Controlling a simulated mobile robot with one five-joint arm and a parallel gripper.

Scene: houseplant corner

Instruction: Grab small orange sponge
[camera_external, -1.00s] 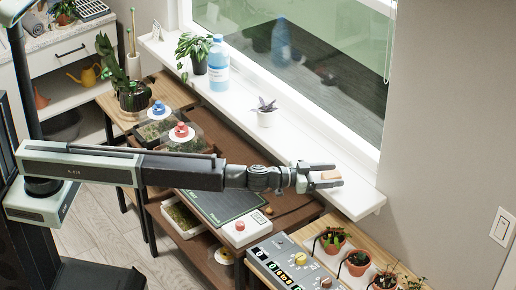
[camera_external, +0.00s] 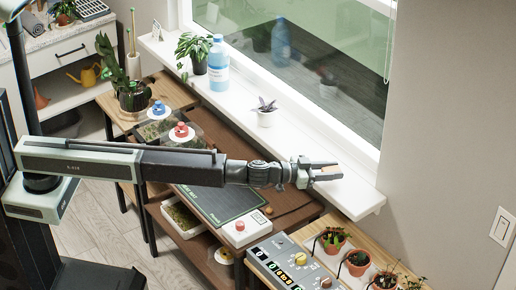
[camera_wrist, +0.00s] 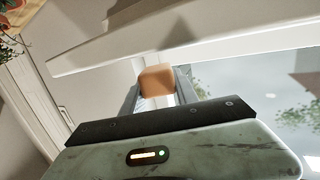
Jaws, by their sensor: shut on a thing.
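The small orange sponge (camera_wrist: 158,78) shows as a tan-orange block between the fingers in the wrist view. In the external view the sponge (camera_external: 328,172) is a small patch, mostly hidden by the fingers. My gripper (camera_external: 326,170) is shut on it, over the right part of the white window sill. The wrist view also shows my gripper (camera_wrist: 160,88) with a finger on each side of the block. Whether the sponge touches the sill cannot be told.
A small potted plant (camera_external: 267,113), a blue bottle (camera_external: 218,64) and a leafy plant (camera_external: 196,52) stand farther left on the sill (camera_external: 350,203). The window is just behind. Below are a grey control panel (camera_external: 293,265) and several terracotta pots (camera_external: 357,263).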

